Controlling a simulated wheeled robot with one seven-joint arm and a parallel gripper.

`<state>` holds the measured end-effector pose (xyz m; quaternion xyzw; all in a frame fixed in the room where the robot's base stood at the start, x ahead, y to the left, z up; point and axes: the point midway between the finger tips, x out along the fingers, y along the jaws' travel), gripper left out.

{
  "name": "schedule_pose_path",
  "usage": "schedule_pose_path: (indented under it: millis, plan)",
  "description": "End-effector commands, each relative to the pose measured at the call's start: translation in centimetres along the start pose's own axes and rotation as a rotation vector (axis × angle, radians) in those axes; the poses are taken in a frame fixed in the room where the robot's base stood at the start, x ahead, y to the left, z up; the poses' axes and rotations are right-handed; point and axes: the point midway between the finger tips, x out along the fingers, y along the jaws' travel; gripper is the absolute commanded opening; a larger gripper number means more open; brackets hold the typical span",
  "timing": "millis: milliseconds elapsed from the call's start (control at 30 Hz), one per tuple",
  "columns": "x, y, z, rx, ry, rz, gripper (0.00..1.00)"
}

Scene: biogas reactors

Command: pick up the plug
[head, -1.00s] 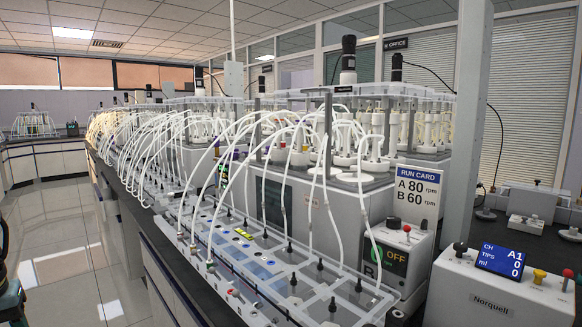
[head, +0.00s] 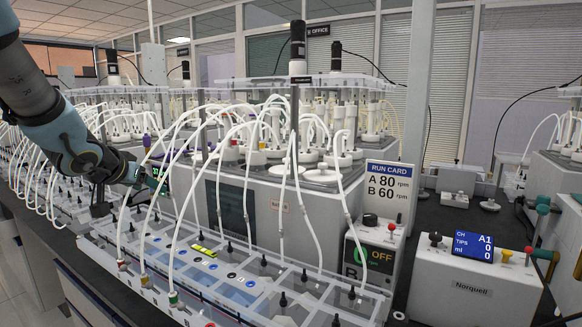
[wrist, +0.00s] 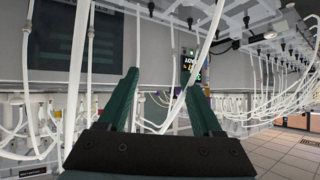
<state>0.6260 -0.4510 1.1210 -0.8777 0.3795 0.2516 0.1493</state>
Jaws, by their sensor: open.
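My gripper (head: 157,183) reaches in from the left in the head view, over the tubes above the clear tray. In the wrist view its two dark green fingers (wrist: 162,84) stand apart with nothing held between them; a white tube passes behind the gap. I cannot tell which thing is the plug.
White tubes arch from the reactors to the clear tray (head: 222,308), crowding the space around my gripper. A run card (head: 388,192), an OFF control box (head: 372,252) and a Norquell box (head: 475,282) stand at the right. A small lit display (wrist: 188,65) shows beyond my fingers.

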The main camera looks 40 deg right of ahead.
Motion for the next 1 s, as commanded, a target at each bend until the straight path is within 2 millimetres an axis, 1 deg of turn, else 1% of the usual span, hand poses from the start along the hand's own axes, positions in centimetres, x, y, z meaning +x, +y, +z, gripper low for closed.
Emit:
schedule_pose_path:
  millis: [33,67,100,200,300,367,433,600,700,933,1000]
  plan:
    - [0.8,4.5,-3.8,0.067,0.075,0.122,0.67]
    - [0.9,6.9,-5.3,0.098,0.11,0.192,0.67]
    - [0.9,10.0,-7.1,0.138,0.148,0.283,0.67]
    - [0.2,16.5,-9.6,0.212,0.2,0.477,0.67]
    - [-0.7,20.6,-10.5,0.26,0.214,0.606,0.67]
    - [-1.0,22.1,-10.6,0.278,0.215,0.653,0.67]
    - [-0.9,23.3,-10.7,0.287,0.214,0.682,0.67]
    - [1.0,25.2,-10.9,0.289,0.212,0.691,0.67]
    - [2.0,26.0,-11.1,0.29,0.213,0.689,0.67]
    - [3.2,27.1,-11.2,0.289,0.213,0.687,0.67]
    - [3.9,27.7,-11.3,0.289,0.212,0.687,0.67]
